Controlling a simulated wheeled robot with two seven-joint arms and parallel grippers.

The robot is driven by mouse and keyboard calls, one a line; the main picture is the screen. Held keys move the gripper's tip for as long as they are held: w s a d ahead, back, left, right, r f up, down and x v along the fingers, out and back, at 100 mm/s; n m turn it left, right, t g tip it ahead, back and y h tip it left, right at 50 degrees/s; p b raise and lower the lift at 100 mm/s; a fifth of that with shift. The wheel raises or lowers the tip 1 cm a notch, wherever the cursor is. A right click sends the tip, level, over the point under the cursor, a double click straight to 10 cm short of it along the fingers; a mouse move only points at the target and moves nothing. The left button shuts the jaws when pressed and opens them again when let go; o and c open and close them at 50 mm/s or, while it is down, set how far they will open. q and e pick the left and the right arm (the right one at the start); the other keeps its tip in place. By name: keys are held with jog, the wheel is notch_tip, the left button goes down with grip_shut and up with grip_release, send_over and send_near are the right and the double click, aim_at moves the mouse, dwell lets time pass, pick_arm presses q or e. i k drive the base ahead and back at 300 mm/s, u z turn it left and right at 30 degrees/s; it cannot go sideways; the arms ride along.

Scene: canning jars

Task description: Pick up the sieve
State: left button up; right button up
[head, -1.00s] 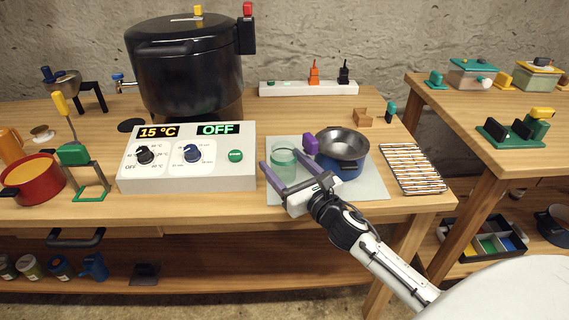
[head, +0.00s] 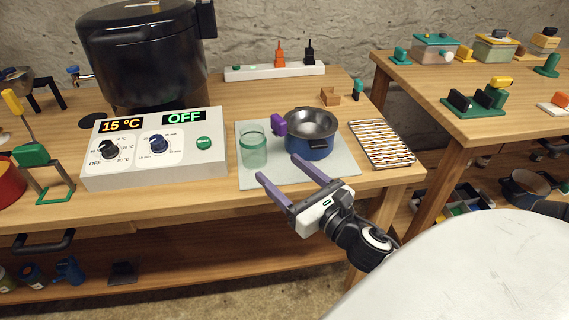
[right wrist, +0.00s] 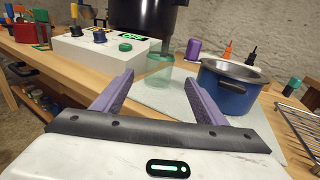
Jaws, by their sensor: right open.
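In the right wrist view the purple grip (right wrist: 193,49) stands left of the blue pot (right wrist: 228,97). My right gripper (head: 278,167) is open and empty at the mat's front edge, short of the pot and the jar. In the right wrist view its purple fingers (right wrist: 158,78) point toward the jar. My left gripper is not in view.
A green glass jar (head: 253,152) stands on the mat left of the pot. A wire rack (head: 382,145) lies to the right. A control box (head: 155,150) and a big black canner (head: 148,55) stand left and behind. A small wooden block (head: 330,96) lies behind the pot.

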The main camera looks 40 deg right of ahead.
aim_at(308, 123)
jog(key=z, duration=1.4)
